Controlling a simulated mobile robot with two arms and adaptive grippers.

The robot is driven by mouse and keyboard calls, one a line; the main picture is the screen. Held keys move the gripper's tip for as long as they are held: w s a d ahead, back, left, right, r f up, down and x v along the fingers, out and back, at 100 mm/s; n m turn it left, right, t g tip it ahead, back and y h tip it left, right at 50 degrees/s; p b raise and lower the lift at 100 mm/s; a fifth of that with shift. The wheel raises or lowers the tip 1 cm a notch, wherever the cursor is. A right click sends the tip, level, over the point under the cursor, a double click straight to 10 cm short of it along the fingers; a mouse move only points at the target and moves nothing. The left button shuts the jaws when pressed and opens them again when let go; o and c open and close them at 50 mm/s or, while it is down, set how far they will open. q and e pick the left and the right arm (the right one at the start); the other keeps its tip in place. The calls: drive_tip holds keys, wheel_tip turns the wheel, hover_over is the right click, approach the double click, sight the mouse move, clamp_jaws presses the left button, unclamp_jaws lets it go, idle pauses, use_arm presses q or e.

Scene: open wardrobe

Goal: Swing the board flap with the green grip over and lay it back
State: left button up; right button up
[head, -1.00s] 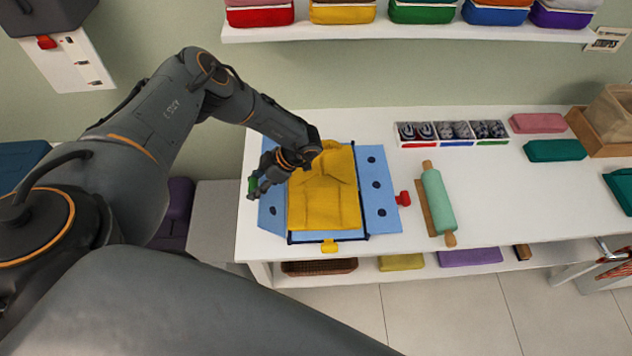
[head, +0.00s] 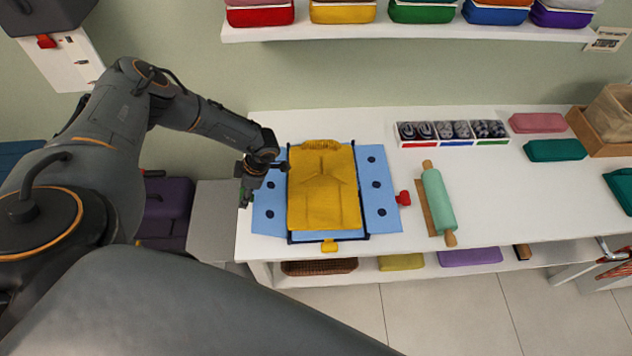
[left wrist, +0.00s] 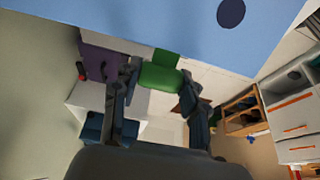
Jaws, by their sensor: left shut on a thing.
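The blue folding board lies on the white table. Its left flap (head: 268,213), with dark round holes, lies out flat or nearly flat at the left. The green grip (left wrist: 158,77) on its edge is between my left fingers in the left wrist view. My left gripper (head: 246,193) is shut on this grip at the table's left edge. A yellow garment (head: 322,190) lies on the board's middle. The right flap (head: 379,190) lies flat with a red grip (head: 404,198), and a yellow grip (head: 329,246) is at the front. My right gripper is not in view.
A green rolling pin (head: 438,204) lies right of the board. A divided box (head: 452,141) with rolled items stands behind it. Folded cloths lie at the back right. A shelf (head: 410,33) with colored stacks hangs above. The table's right middle is clear.

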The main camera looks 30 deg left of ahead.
use_arm(q)
drive_tip(key=shift+s+a+f+t+h, duration=0.15)
drive_tip(key=shift+a+f+h, duration=0.1)
drive_tip(key=shift+f, duration=0.15)
drive_tip(key=shift+s+a+f+t+h, duration=0.1)
drive_tip(key=shift+a+f+t+h, duration=0.1)
drive_tip(key=shift+f, duration=0.15)
drive_tip(key=shift+s+a+f+h+b, duration=0.15)
drive_tip(key=shift+f+h+b, duration=0.1)
drive_tip(key=shift+f+b, duration=0.45)
wheel_tip(320, 180, down, 2)
drive_tip(key=shift+a+f+t+h+b, duration=0.15)
drive_tip(key=shift+t+h+b, duration=0.45)
drive_tip(key=shift+b, duration=0.4)
drive_tip(key=shift+f+b, duration=0.25)
drive_tip(key=shift+b, duration=0.15)
drive_tip(key=shift+h, duration=0.3)
drive_tip(key=shift+r, duration=0.1)
drive_tip(key=o, duration=0.9)
drive_tip(key=shift+c, duration=0.2)
